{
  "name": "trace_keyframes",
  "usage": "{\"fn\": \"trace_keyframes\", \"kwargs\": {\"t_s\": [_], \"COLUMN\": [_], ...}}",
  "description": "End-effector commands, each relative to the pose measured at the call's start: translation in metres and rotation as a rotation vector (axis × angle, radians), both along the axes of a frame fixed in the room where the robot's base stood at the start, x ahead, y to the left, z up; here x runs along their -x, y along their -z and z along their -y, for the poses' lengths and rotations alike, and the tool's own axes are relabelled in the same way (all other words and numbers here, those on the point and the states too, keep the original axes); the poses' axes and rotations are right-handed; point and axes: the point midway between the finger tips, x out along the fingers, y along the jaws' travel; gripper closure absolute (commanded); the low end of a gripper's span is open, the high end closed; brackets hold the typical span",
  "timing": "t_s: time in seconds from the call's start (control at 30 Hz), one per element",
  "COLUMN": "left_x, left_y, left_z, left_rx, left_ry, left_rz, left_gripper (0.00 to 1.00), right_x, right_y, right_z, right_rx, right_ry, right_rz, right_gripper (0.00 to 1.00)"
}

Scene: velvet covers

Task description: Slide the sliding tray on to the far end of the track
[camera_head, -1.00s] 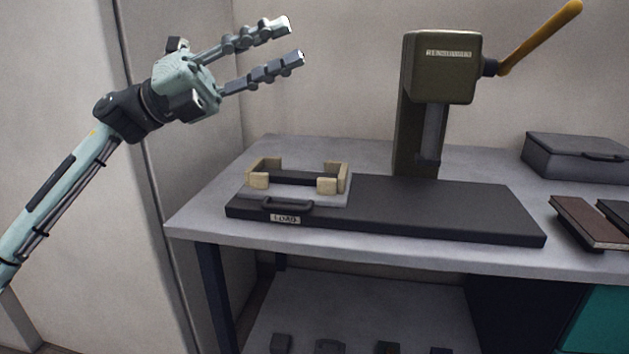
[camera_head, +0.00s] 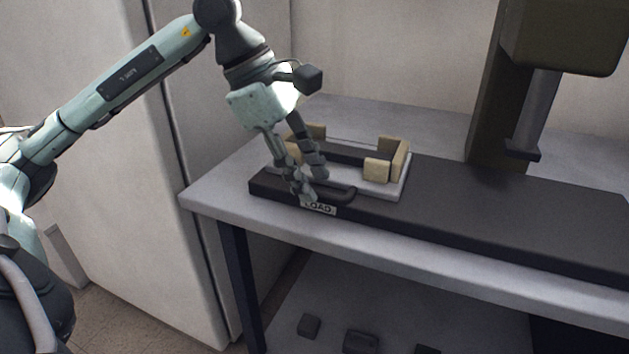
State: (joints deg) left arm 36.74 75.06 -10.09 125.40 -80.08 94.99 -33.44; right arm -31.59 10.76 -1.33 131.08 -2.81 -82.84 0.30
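The sliding tray (camera_head: 393,188) is a light grey plate with tan corner blocks and a dark strip between them. It sits at the left, LOAD-labelled end of the long black track (camera_head: 500,205). A dark handle (camera_head: 338,193) is on the tray's front side. My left gripper (camera_head: 311,186) points down at the tray's left front, with its fingers at the left part of the handle. The fingers hide that part, and I cannot tell whether they are closed on it. My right gripper is not in view.
A dark olive press (camera_head: 553,38) with a grey ram (camera_head: 530,110) stands behind the track at the right. The grey table (camera_head: 215,193) has bare room left of the track. Small dark blocks (camera_head: 309,325) lie on the lower shelf.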

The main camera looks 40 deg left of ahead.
Motion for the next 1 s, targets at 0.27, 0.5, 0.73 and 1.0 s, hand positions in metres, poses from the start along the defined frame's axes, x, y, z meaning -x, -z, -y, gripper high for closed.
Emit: {"fn": "trace_keyframes", "kwargs": {"t_s": [0.27, 0.5, 0.73, 1.0], "left_x": [-0.004, -0.004, -0.0039, -0.004], "left_y": [0.0135, 0.0134, 0.0132, 0.0131], "left_z": [0.0052, 0.0052, 0.0052, 0.0052], "left_rx": [0.001, 0.002, 0.002, 0.002], "left_ry": [-0.001, -0.001, -0.001, -0.001], "left_rz": [0.001, 0.001, 0.001, 0.001], "left_gripper": [0.67, 0.76, 1.0, 1.0], "right_x": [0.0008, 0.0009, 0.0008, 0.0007], "right_y": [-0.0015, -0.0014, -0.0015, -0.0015], "right_z": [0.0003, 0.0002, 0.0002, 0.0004], "right_rx": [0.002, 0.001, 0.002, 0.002], "right_ry": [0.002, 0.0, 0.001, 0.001], "right_rz": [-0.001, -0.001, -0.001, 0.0], "right_gripper": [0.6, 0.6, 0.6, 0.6]}}
